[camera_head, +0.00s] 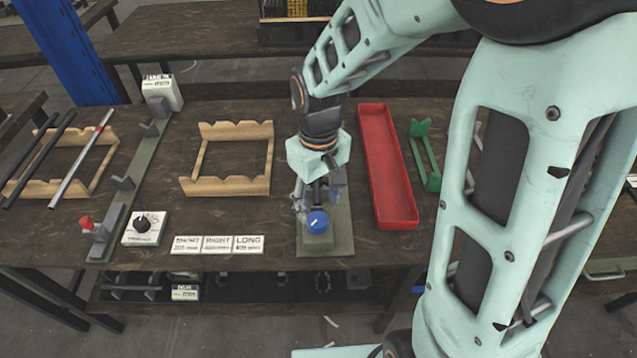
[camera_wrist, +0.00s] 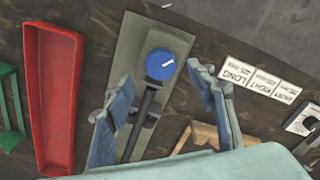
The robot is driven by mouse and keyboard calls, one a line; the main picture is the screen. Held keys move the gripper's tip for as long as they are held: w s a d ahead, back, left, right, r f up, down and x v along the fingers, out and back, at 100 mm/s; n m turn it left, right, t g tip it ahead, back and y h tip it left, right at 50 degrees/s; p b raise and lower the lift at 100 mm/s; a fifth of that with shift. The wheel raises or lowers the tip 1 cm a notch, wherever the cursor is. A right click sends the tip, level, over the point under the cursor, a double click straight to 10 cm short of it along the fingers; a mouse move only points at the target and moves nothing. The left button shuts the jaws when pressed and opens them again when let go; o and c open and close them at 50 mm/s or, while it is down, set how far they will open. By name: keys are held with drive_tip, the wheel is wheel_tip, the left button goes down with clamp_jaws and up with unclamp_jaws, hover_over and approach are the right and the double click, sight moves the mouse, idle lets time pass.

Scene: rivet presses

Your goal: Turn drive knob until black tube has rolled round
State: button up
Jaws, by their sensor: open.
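The drive knob (camera_head: 317,222) is blue with a white mark and sits at the front end of a grey-green base plate (camera_head: 328,249). In the wrist view the knob (camera_wrist: 161,62) has its white mark pointing up and right. A black tube (camera_wrist: 141,125) runs back from the knob along the plate; its far end is hidden by my gripper's body. My gripper (camera_head: 318,200) is above the plate, just behind the knob. In the wrist view my gripper (camera_wrist: 160,80) is open, with one finger on each side of the knob and tube, apart from the knob.
A red tray (camera_head: 413,215) and a green rack (camera_head: 433,183) stand to the right. A wooden rack (camera_head: 225,186), white label cards (camera_head: 217,244) and a dial box (camera_head: 143,228) are left. Several tubes lie on another wooden rack (camera_head: 97,180) at far left.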

sight(319, 220)
wheel_tip(319, 220, up, 6)
drive_tip(key=shift+r, duration=0.2)
idle(0.8)
